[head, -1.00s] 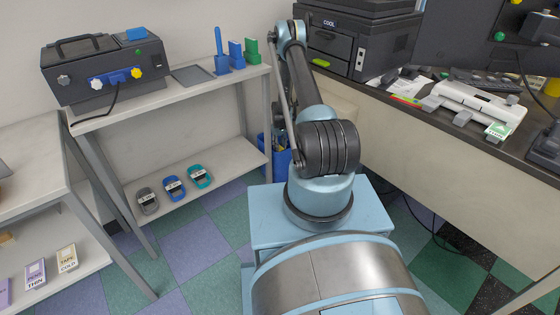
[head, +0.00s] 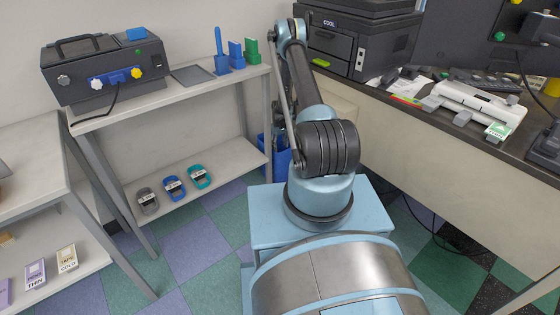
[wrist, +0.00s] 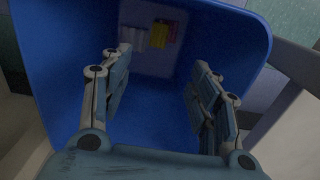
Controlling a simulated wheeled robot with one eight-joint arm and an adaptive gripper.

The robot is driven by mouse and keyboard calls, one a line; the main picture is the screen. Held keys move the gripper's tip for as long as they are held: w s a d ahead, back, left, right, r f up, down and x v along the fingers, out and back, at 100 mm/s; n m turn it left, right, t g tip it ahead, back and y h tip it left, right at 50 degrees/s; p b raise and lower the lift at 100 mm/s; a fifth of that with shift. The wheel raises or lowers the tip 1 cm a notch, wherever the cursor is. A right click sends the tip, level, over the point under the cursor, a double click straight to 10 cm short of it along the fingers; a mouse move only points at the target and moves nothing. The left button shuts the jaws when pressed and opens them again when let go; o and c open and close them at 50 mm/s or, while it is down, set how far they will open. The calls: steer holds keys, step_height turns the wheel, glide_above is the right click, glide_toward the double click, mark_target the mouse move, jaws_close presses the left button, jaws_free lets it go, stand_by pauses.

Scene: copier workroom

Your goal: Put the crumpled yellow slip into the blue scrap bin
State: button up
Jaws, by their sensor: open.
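The blue scrap bin (head: 281,164) stands on the floor beside the shelf unit, partly hidden behind my arm in the head view. In the wrist view the bin (wrist: 62,60) fills most of the picture, and I look down into it. My gripper (wrist: 160,65) is open over the bin's mouth, with nothing between its fingers. A small yellow piece (wrist: 159,34) lies deep inside the bin, beside a reddish piece and a whitish piece. It is too small and dim to tell whether it is the crumpled slip. The gripper is not clearly visible in the head view.
The shelf unit (head: 188,90) stands left of the bin, carrying a dark machine (head: 105,68) and coloured holders. A long counter (head: 440,130) with a printer (head: 360,40) runs along the right. My arm stands between them. Tiled floor (head: 200,245) is clear at front left.

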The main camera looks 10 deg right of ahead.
step_height(320, 180, up, 11)
steer(key=shift+r, duration=0.15)
stand_by(0.4)
stand_by(0.5)
steer(key=s+r+m, duration=0.1)
steer(key=s+r, duration=0.7)
steer(key=r, duration=0.4)
steer(key=s+r+m+t, duration=0.1)
steer(key=s+r+m, duration=0.1)
steer(key=s+r, duration=0.85)
steer(key=s+r+m, duration=0.1)
steer(key=s+r, duration=0.5)
steer(key=r, duration=0.7)
steer(key=s+r, duration=0.2)
steer(key=s, duration=0.6)
steer(key=s+r, duration=0.3)
steer(key=s, duration=0.4)
steer(key=s+f+m+t, duration=0.1)
steer(key=s+f, duration=0.3)
steer(key=s, duration=1)
steer(key=shift+d+m, duration=0.3)
steer(key=shift+d, duration=0.1)
